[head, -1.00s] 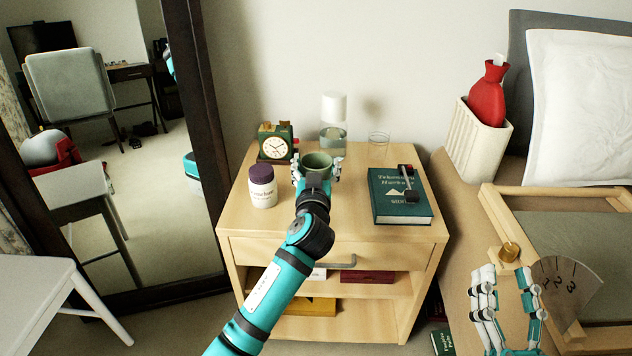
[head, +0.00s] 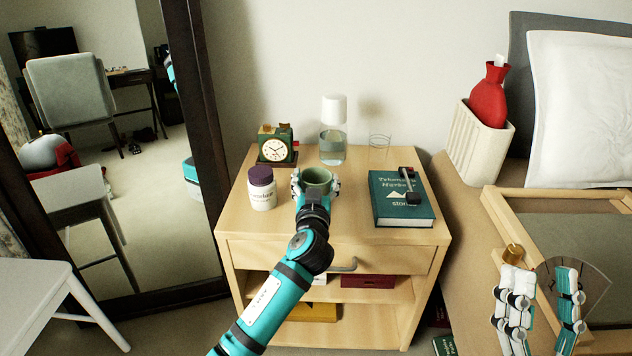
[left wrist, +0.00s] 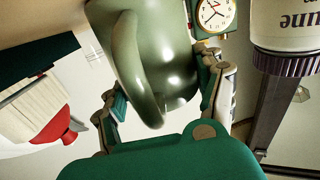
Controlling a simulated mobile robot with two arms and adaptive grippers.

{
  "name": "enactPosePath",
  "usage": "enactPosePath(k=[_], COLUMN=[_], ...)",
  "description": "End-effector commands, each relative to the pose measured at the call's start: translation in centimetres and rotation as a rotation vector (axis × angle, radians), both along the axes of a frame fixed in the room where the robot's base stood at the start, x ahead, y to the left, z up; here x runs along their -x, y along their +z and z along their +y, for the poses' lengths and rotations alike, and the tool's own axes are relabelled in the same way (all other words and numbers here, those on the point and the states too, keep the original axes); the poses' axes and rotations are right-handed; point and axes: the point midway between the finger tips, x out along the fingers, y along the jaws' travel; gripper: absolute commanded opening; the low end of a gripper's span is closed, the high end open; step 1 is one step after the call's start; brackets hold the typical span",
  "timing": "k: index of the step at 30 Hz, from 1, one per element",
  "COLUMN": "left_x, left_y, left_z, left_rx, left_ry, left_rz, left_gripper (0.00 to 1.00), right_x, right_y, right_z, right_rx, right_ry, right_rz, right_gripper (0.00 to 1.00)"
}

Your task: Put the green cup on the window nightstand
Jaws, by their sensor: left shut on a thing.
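The green cup (head: 318,178) is upright at the middle of the wooden nightstand (head: 290,228), between a jar and a green book. My left gripper (head: 316,188) is shut on the cup, with fingers on both sides of it. The left wrist view shows the cup (left wrist: 150,50) and its handle close up between the fingers. I cannot tell whether its base touches the top. My right gripper (head: 540,305) is at the lower right, apart from the nightstand, with its fingers spread and nothing seen between them.
Around the cup stand a purple-lidded jar (head: 262,190), a clock (head: 275,148), a water carafe (head: 333,145), a clear glass (head: 379,148) and a green book (head: 400,205).

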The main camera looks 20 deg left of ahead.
Motion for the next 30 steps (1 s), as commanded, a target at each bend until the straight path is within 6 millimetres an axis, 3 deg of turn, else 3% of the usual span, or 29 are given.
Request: enactPosePath(k=[1, 6, 19, 30], left_x=[0.0, 0.0, 0.0, 7.6], left_y=[0.0, 0.0, 0.4, 0.2], left_z=[0.0, 0.0, 0.0, -2.2], left_rx=[0.0, 0.0, 0.0, 0.004], left_ry=[0.0, 0.0, 0.0, -0.002], left_rz=[0.0, 0.0, 0.0, 0.003], left_gripper=[0.72, 0.95, 0.95, 0.95], right_x=[0.1, 0.1, -0.7, -4.0], right_y=[0.1, 0.0, -0.3, -4.3], right_z=[0.0, 0.0, 0.1, 0.4], right_rx=[-0.002, -0.002, 0.013, 0.097], right_ry=[0.001, 0.001, -0.002, -0.018], right_rz=[-0.006, -0.004, 0.045, 0.334], right_gripper=[0.4, 0.4, 0.4, 0.4])
